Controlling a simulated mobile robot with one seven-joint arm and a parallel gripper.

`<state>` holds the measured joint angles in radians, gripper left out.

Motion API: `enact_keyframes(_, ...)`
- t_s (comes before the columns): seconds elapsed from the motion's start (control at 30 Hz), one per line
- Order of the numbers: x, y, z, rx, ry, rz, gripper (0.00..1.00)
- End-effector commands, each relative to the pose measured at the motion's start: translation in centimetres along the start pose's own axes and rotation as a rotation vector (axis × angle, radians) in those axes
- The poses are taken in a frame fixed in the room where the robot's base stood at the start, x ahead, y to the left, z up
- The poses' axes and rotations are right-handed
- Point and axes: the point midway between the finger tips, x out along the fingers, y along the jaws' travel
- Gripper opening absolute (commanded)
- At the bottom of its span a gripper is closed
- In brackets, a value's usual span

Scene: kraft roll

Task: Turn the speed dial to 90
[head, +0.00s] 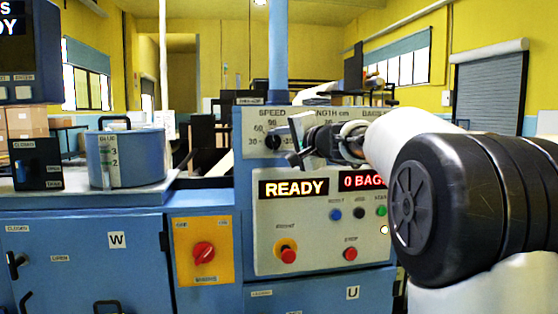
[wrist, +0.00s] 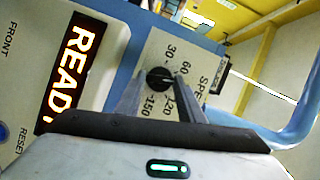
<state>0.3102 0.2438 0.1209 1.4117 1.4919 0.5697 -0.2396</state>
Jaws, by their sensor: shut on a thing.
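The speed dial (head: 273,142) is a small black knob on the pale upper panel of the blue machine, under the word SPEED. In the wrist view the dial (wrist: 158,78) sits between my fingertips, with 30, 60, 120 and 150 readable around it. The 90 mark is hidden there by a finger, but shows above the dial in the head view. My gripper (head: 288,149) is shut on the dial, and its two fingers also show in the wrist view (wrist: 160,82). I cannot tell which mark the dial points to.
Below the dial are a READY display (head: 293,188), a red bag counter (head: 362,181) and several push buttons. A red rotary switch (head: 204,252) sits on a yellow plate. A blue glue pot (head: 126,157) stands at left. A blue post (head: 278,50) rises above the panel.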

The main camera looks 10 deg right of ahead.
Motion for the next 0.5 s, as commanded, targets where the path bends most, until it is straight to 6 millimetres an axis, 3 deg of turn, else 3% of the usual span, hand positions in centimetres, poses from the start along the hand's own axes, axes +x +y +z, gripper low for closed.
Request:
enact_keyframes(0.03, 0.06, 0.72, 0.11, 0.030, 0.001, -0.015, 0.13)
enact_keyframes(0.5, 0.01, 0.36, -0.03, 0.221, 0.002, -0.092, 0.13)
